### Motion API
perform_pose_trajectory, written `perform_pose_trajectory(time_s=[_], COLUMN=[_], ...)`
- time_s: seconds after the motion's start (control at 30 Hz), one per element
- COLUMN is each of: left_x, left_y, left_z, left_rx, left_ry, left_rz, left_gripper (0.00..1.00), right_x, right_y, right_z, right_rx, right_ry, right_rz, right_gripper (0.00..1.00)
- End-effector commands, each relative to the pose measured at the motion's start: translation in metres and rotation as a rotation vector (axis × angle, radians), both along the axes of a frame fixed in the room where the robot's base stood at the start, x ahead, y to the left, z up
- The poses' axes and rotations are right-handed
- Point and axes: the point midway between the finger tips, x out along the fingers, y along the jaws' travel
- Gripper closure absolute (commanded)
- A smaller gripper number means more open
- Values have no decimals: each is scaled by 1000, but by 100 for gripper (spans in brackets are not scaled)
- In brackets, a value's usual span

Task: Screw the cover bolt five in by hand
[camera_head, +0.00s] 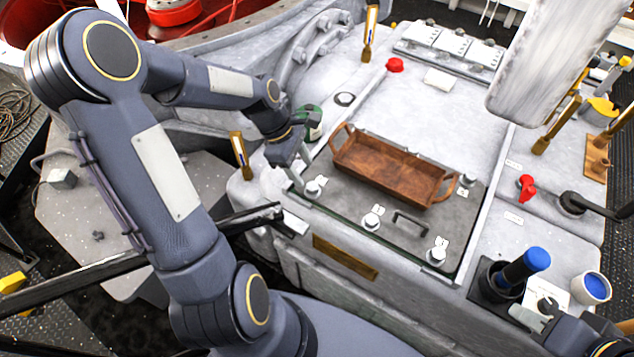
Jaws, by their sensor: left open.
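The cover plate (335,205) is a grey panel on top of the pale metal housing, with labelled bolts along its edges. One bolt (313,189) stands at its left corner; others are at the front edge (372,220), the front right corner (437,255) and the right side (467,181). The numbers on the labels are too small to read. My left gripper (301,176) is open, pointing down beside the left corner bolt; I cannot tell whether it touches it. My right gripper (535,314) is partly in view at the bottom right, its jaws unclear.
A brown tray (385,178) with handles sits on the cover, beside a black handle (410,222). A blue-topped tool (525,266) in a dark holder and a white cup with blue contents (592,288) stand at right. A pale column (548,65) hangs at upper right.

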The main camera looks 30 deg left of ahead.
Motion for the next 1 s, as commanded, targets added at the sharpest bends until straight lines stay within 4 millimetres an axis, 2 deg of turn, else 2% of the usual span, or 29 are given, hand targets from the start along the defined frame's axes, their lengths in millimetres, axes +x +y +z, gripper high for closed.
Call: perform_pose_trajectory(time_s=[0.1,0.3,0.43,0.7,1.0], left_x=[0,2,3,3,3], left_y=[-9,-18,-21,-21,-21], left_z=[-21,-44,-50,-51,-51], left_rx=[-3,-1,0,0,0], left_ry=[4,2,0,-2,-2], left_rz=[-4,-4,-4,-4,-4], left_gripper=[50,50,50,51,90], right_x=[0,0,0,0,0], right_y=[0,0,0,0,0], right_z=[-2,-3,-4,-4,-4], right_rx=[0,0,0,0,0], right_ry=[0,0,0,0,0], right_rz=[0,0,0,0,0], right_gripper=[68,68,68,68,68])
